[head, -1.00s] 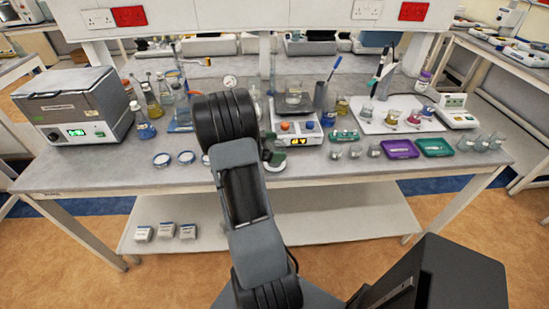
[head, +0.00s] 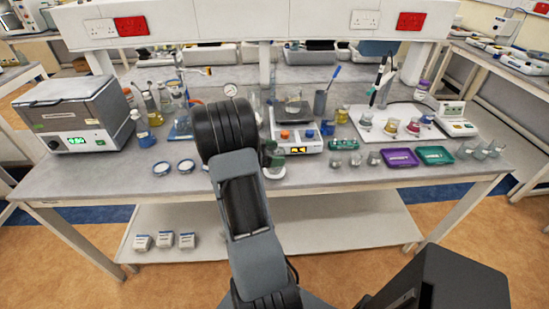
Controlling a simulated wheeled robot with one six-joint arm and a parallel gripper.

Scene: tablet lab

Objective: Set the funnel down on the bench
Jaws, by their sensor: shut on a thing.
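My gripper is not in view; the thick black and grey links of my arm stand in the middle of the head view and hide what lies behind them. I cannot make out the funnel anywhere in the head view. The grey bench (head: 115,182) runs across the picture, with its front edge passing behind my arm.
A balance (head: 298,138) and a dark green bottle (head: 274,156) stand just right of my arm. Petri dishes (head: 161,168) lie to its left. Purple (head: 401,158) and green (head: 435,155) trays lie at the right. The bench's front left is bare.

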